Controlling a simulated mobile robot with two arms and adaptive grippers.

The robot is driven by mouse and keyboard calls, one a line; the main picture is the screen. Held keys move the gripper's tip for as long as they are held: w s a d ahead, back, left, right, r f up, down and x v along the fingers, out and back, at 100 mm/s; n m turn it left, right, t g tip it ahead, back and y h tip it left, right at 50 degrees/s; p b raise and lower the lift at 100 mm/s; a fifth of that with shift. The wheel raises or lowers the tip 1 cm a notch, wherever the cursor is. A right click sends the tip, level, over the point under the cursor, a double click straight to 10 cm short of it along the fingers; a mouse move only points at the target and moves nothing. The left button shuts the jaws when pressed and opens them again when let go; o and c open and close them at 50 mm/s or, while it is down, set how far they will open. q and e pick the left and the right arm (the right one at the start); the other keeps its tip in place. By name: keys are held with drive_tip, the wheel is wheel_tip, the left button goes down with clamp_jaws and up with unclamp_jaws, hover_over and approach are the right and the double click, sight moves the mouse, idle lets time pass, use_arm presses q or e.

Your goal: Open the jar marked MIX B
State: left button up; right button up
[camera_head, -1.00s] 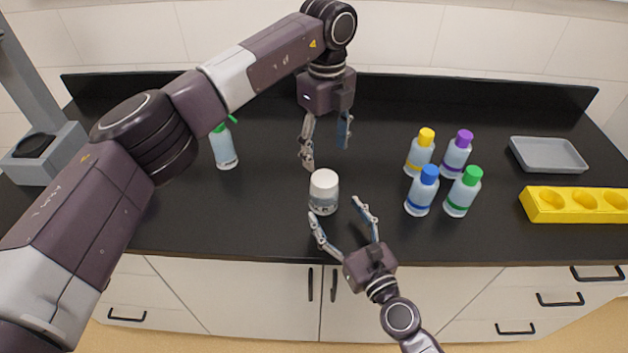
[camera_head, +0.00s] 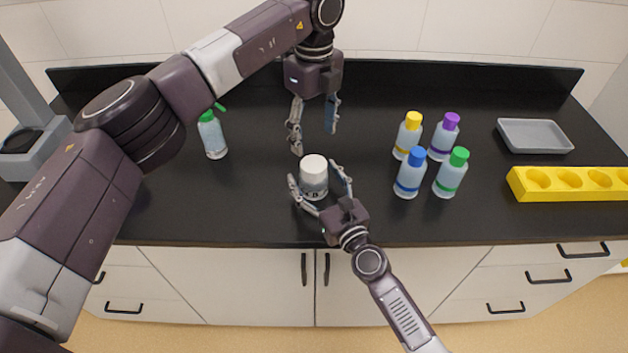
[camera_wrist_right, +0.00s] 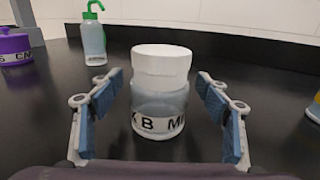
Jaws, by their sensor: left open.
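The jar (camera_head: 314,180) has a white lid (camera_head: 313,163) and a clear body, and stands upright on the black counter. In the right wrist view the jar (camera_wrist_right: 160,100) shows a label band reading part of "MIX B", with the lid on. My right gripper (camera_head: 320,182) is open, with one finger on each side of the jar; in the right wrist view (camera_wrist_right: 161,105) gaps show between the fingers and the jar. My left gripper (camera_head: 315,140) is open and empty, pointing down above and behind the jar.
Several bottles with yellow (camera_head: 414,118), purple (camera_head: 451,120), blue (camera_head: 417,156) and green (camera_head: 459,156) caps stand to the right. A grey tray (camera_head: 535,148) and yellow rack (camera_head: 518,187) lie farther right. A green-topped wash bottle (camera_head: 213,138) stands left. A purple-lidded jar (camera_wrist_right: 14,44) shows at the wrist view's left.

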sight(314, 164)
clamp_jaws()
use_arm(q)
drive_tip(key=m, duration=0.5)
drive_tip(key=shift+m, duration=0.4)
drive_tip(key=m, duration=0.5)
drive_tip(key=shift+m, duration=0.3)
drive_tip(key=m, duration=0.3)
drive_tip(key=shift+m, duration=0.4)
drive_tip(key=m, duration=1.2)
drive_tip(key=shift+m, duration=0.4)
drive_tip(key=m, duration=0.5)
drive_tip(key=shift+m, duration=0.3)
drive_tip(key=m, duration=1)
drive_tip(key=shift+m, duration=0.4)
drive_tip(key=m, duration=0.4)
drive_tip(key=shift+m, duration=0.3)
drive_tip(key=shift+f+m, duration=0.3)
drive_tip(key=shift+f, duration=0.1)
wheel_tip(314, 164, down, 7)
drive_tip(key=shift+f, duration=0.15)
